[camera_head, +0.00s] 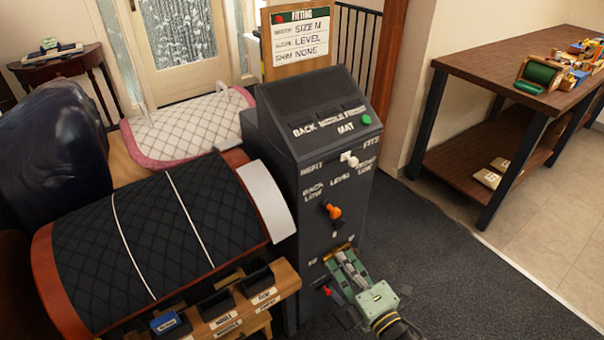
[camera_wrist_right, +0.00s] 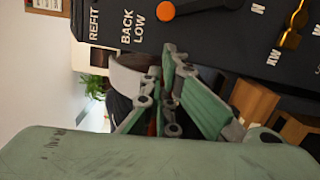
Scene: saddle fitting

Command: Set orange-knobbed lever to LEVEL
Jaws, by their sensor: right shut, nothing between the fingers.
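My left gripper is not in view.
A white switch (camera_head: 349,159) and a green button (camera_head: 366,119) are higher on the console. A red knob (camera_head: 327,291) is beside my right gripper. A quilted black saddle pad (camera_head: 135,235) and labelled bins (camera_head: 220,306) stand left. A sign (camera_head: 300,41) reads SIZE M, LEVEL, NONE.

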